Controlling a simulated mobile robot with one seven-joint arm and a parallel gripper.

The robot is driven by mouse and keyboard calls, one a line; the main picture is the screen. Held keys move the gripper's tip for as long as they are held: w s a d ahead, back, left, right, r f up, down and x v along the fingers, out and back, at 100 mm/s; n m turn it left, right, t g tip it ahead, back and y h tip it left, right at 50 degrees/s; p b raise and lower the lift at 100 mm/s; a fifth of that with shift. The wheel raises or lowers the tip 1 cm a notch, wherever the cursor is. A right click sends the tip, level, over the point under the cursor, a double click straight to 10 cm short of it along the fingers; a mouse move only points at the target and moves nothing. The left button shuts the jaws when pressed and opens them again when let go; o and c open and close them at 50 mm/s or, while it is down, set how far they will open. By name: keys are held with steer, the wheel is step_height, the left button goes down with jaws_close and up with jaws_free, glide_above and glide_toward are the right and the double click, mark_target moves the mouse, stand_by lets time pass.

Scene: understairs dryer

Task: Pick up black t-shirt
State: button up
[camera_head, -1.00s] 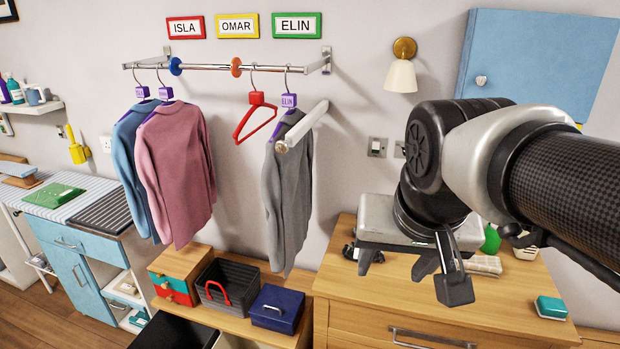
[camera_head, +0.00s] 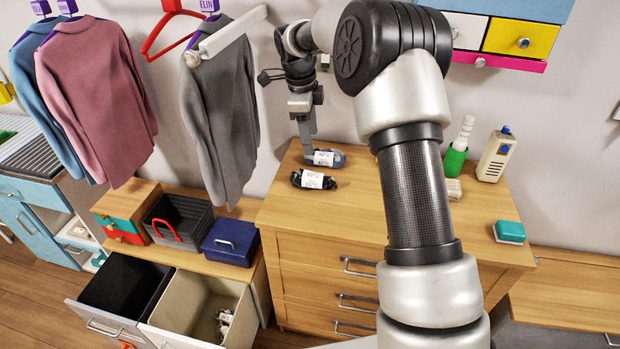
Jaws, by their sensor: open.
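A small black bundle with a white printed label (camera_head: 313,180) lies on the wooden chest top, near its left back. It looks like the black t-shirt, rolled or crumpled. A grey-blue bundle with a similar label (camera_head: 325,158) lies just behind it. My gripper (camera_head: 306,150) points down over the back left of the chest, seen nearly edge-on. It is open, with its fingertips close to the grey-blue bundle and behind the black one. I cannot tell whether it touches the grey-blue bundle. Nothing shows held.
Grey, pink and blue garments hang at the left; the grey one (camera_head: 222,115) hangs close to my gripper. A green bottle holder (camera_head: 455,160), a cream container (camera_head: 490,160) and a teal sponge (camera_head: 509,232) stand right on the chest. Open bins (camera_head: 195,305) sit lower left.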

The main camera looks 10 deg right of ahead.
mark_target(312, 173)
steer(key=f, duration=0.3)
steer(key=d+f, duration=0.1)
steer(key=f, duration=0.3)
steer(key=w+f, duration=0.1)
steer(key=f, duration=0.3)
steer(key=shift+w+d, duration=0.1)
steer(key=shift+d, duration=0.15)
steer(key=f, duration=0.4)
steer(key=shift+w+a+f+p, duration=0.2)
steer(key=shift+a+p, duration=0.05)
steer(key=shift+p, duration=0.1)
steer(key=shift+w+f, duration=0.1)
steer(key=shift+f, duration=0.3)
steer(key=c, duration=0.9)
